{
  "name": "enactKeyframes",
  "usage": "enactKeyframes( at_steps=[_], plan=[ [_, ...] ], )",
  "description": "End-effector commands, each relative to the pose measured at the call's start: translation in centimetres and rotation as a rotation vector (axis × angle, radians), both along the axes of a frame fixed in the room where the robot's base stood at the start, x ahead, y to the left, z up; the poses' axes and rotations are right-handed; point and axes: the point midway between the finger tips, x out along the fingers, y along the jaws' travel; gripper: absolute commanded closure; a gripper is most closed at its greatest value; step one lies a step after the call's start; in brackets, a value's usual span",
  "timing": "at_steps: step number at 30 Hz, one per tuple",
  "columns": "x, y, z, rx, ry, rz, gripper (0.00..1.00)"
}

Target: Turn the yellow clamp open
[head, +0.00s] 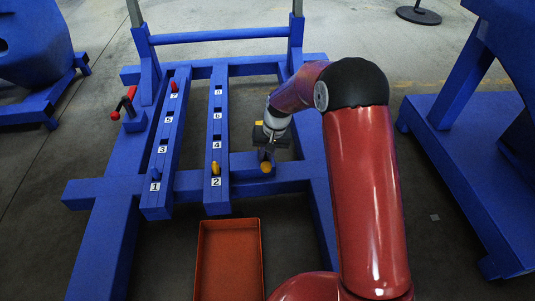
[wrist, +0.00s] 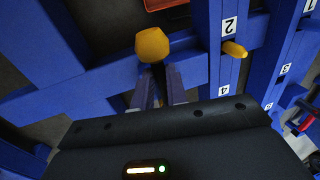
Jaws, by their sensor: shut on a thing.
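The yellow clamp's round yellow knob (head: 266,167) shows just below my gripper (head: 264,153) in the head view, at the right side of the blue frame. In the wrist view the knob (wrist: 152,45) sits just beyond the fingertips of my gripper (wrist: 159,78). A dark lever behind the knob runs between the fingers, and my gripper is shut on it. The clamp's base is mostly hidden by the gripper, so I cannot tell the lever's full angle.
Two blue rails carry numbered holes. A yellow peg (head: 215,168) stands by label 2, a blue peg (head: 155,174) by 1, a red peg (head: 173,86) by 7. A red-handled clamp (head: 130,99) is at left. An orange-red tray (head: 200,262) lies in front.

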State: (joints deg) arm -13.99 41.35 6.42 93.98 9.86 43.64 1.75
Motion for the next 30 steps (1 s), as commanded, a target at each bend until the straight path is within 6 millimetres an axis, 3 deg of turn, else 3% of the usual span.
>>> enactKeyframes(
  at_steps=[7, 8, 13, 23, 30],
  plan=[
    [0.1, 0.3, 0.1, 0.005, -0.005, -0.003, 1.0],
    [0.1, 0.3, 0.1, 0.005, -0.005, -0.003, 0.84],
    [0.1, 0.2, 0.1, 0.004, -0.003, -0.002, 0.64],
    [0.1, 0.0, 0.5, 0.002, -0.003, -0.001, 0.64],
    [0.2, -0.6, 4.3, 0.004, -0.005, -0.001, 0.64]
  ],
)
